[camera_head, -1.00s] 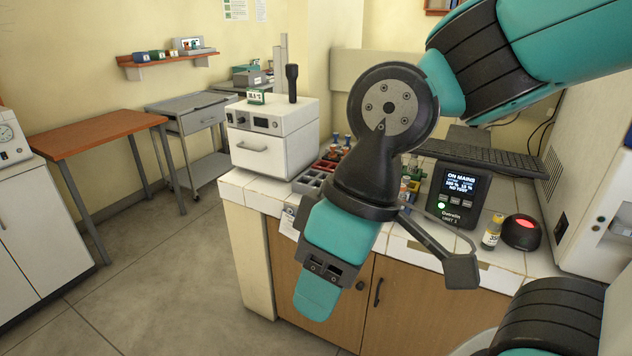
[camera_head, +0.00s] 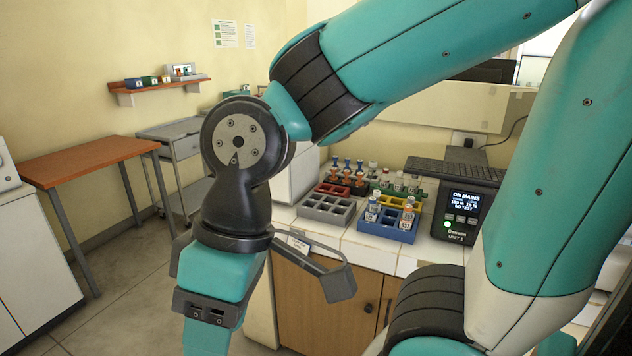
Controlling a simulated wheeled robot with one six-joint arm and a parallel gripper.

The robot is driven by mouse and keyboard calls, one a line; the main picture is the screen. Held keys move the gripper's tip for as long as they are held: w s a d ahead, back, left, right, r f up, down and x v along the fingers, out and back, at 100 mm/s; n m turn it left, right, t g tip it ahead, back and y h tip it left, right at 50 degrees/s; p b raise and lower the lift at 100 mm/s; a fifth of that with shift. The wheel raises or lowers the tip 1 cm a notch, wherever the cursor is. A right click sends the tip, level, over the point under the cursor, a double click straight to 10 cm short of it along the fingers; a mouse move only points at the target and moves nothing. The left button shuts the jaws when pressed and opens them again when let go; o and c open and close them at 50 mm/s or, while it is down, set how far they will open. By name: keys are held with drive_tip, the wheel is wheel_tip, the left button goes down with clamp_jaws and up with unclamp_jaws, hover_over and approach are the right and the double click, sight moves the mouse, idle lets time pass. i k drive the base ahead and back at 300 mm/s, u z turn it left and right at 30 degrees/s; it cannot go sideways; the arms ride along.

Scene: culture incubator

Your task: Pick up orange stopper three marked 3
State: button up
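Small orange pieces (camera_head: 347,173), which look like stoppers, stand in a dark rack at the back of the counter. They are too small for me to read a 3 on any of them. The end of my arm, with my gripper (camera_head: 336,283), hangs in front of the counter at the lower left, well apart from the racks. A grey, paddle-like part sticks out to its right. I cannot make out two fingertips, so whether it is open or shut does not show. No held object is visible.
A blue rack (camera_head: 392,229) with white-labelled vials, a grey empty-looking rack (camera_head: 326,209) and a red rack (camera_head: 332,189) share the white tiled counter (camera_head: 368,252). A dark display unit (camera_head: 463,212) stands to the right. An orange-topped table (camera_head: 85,162) is at the left.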

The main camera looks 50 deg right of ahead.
sight(361, 175)
drive_tip(key=i, duration=1.15)
drive_tip(key=z, duration=0.55)
drive_tip(key=i, duration=0.65)
drive_tip(key=z, duration=1.35)
drive_tip(key=i, duration=0.6)
drive_tip(key=z, duration=0.6)
